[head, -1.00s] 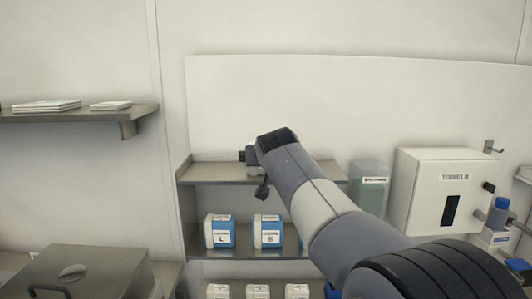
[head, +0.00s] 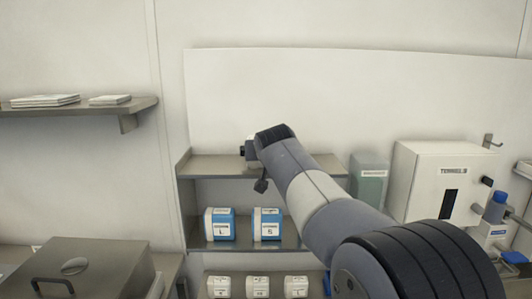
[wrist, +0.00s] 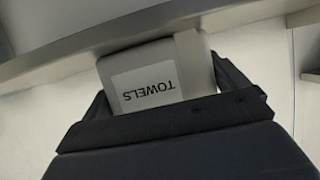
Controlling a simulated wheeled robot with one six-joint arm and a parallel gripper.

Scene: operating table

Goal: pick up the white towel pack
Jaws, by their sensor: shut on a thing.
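The white towel pack (wrist: 190,62) is between the fingers of my gripper (wrist: 158,82) in the wrist view. Its label reads TOWELS and appears upside down. My gripper is shut on it, with one dark finger on each side. The pack's far end lies against the line of a shelf edge in this view; I cannot tell whether it touches the shelf. In the head view my arm reaches over the shelf unit, and the pack cannot be made out there.
A metal shelf unit (head: 310,160) holds blue-and-white boxes (head: 220,224) on its middle level and smaller white boxes below. A wall shelf (head: 70,113) with flat white packs is at left. A green container (head: 368,190) and white cabinet (head: 425,190) stand at right.

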